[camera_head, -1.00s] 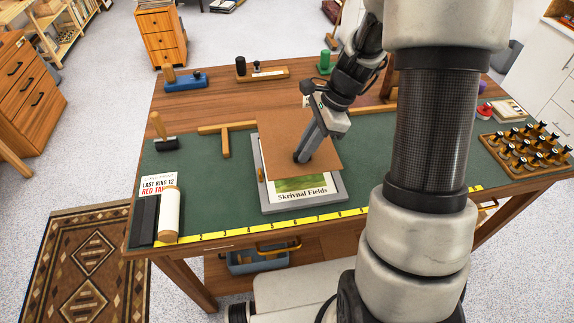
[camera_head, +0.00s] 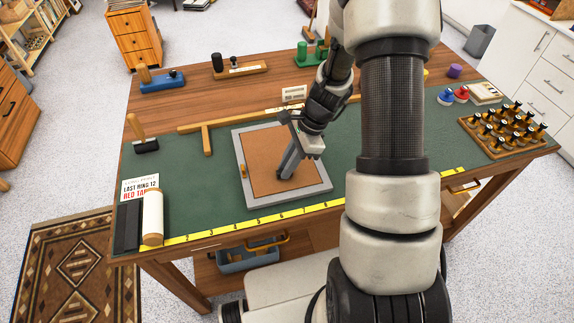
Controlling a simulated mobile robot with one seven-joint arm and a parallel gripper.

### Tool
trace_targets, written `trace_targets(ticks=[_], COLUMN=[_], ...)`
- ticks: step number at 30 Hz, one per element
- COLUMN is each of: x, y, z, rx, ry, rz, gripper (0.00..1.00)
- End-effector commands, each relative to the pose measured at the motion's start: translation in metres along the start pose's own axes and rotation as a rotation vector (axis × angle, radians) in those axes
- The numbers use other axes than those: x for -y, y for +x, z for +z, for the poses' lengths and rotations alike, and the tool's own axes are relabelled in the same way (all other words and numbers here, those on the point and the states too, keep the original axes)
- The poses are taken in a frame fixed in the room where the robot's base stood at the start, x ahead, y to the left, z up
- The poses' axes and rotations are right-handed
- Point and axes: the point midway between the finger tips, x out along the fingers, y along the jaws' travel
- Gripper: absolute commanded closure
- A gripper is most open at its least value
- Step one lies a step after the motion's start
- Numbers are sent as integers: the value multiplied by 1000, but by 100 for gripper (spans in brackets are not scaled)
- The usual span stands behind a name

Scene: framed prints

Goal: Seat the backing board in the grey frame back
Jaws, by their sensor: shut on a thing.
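The grey frame back (camera_head: 325,187) lies on the green mat near the middle of the table. The brown backing board (camera_head: 262,154) lies inside the frame's opening and looks level with the rim, with grey showing on all visible sides. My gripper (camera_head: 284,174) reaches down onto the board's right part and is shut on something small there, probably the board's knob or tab. The fingertips hide the exact grip. A small wooden piece (camera_head: 243,171) sits on the frame's left rim. The print is covered by the board.
A wooden T-square (camera_head: 207,139) lies behind the frame. A yellow ruler (camera_head: 260,221) runs along the front edge. A white roll (camera_head: 153,217) is at the front left. A tray of knobbed tools (camera_head: 508,130) stands at right.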

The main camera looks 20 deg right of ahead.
Motion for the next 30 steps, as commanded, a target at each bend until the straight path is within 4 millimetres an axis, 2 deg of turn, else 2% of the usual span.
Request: trace_targets(ticks=[4, 5, 7, 8, 16, 20, 23, 30], x=[0, 0, 0, 0, 0, 1, 1, 1], y=[4, 3, 3, 3, 2, -7, -24, -76], z=[-2, -1, -1, -1, -1, 0, 0, 0], rx=[0, 0, 0, 0, 0, 0, -1, -1], ry=[0, 0, 0, 0, 0, -1, -1, 0], rz=[0, 0, 0, 0, 0, -2, -4, -5], gripper=[100, 81, 69, 68, 68, 68, 68, 68])
